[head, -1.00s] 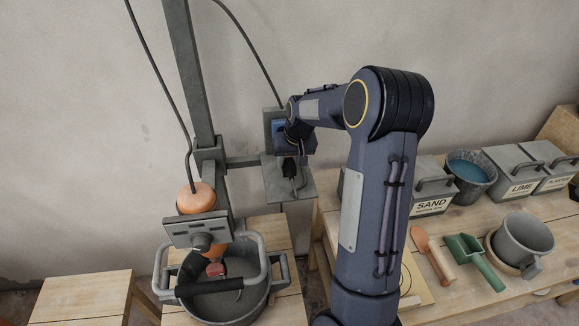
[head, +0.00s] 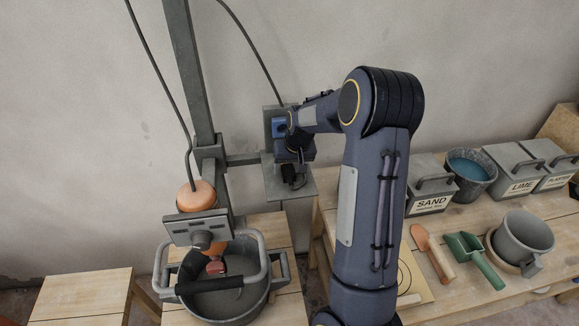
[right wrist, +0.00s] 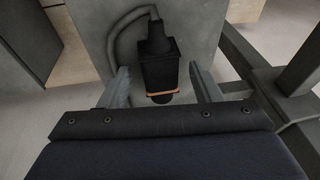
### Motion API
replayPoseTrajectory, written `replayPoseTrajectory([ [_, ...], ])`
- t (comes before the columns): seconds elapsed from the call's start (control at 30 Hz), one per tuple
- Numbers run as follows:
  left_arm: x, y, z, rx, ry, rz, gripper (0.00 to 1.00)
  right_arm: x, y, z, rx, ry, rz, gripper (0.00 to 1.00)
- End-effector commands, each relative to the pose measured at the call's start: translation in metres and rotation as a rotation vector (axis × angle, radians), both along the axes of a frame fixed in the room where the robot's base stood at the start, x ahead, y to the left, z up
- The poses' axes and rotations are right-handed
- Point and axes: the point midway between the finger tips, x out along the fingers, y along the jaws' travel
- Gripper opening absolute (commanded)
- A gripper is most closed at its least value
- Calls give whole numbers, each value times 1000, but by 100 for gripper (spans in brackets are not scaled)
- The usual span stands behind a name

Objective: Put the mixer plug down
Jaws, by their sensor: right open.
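The mixer plug (right wrist: 160,70) is black with an orange band, and its grey cable curls away from its far end. In the right wrist view it lies on a grey shelf (right wrist: 95,20). My right gripper (right wrist: 160,78) is open, with one finger on each side of the plug and a gap visible at each. In the head view my right gripper (head: 294,158) is over the small grey shelf (head: 303,190), and the dark plug (head: 293,178) shows only partly below it. A blue socket (head: 280,127) is on the upright plate behind. My left gripper is not in view.
The mixer (head: 197,197) hangs on its stand (head: 190,70) over a grey bucket (head: 228,308). The bench at right holds a sand box (head: 431,200), a blue-filled bucket (head: 470,172), a green scoop (head: 475,260) and a grey mug (head: 524,238).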

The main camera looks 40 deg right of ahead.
Motion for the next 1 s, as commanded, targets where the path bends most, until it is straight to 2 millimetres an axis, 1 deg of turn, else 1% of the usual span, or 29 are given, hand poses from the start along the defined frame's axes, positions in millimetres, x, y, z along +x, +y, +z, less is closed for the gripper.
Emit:
replayPoseTrajectory([
  [0.07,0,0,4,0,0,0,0,0,0,4,0,0,0,58],
  [0.17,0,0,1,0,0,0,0,-1,0,12,-1,-4,1,58],
  [0.27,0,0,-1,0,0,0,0,-7,-1,30,-3,-5,0,58],
  [0.4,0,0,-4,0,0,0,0,-15,0,61,-2,-7,-1,58],
  [0.53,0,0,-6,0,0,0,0,-22,0,87,-2,-7,-1,58],
  [0.63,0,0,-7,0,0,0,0,-27,0,102,-2,-4,0,58],
  [0.8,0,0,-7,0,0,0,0,-33,1,118,2,-5,2,58],
  [0.87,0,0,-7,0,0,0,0,-39,7,123,11,-11,8,58],
  [0.9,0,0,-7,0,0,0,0,-45,14,129,22,-24,18,58],
  [0.97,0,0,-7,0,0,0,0,-61,31,138,47,-49,38,58],
  [1.0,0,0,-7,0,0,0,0,-75,46,145,69,-70,57,58],
])
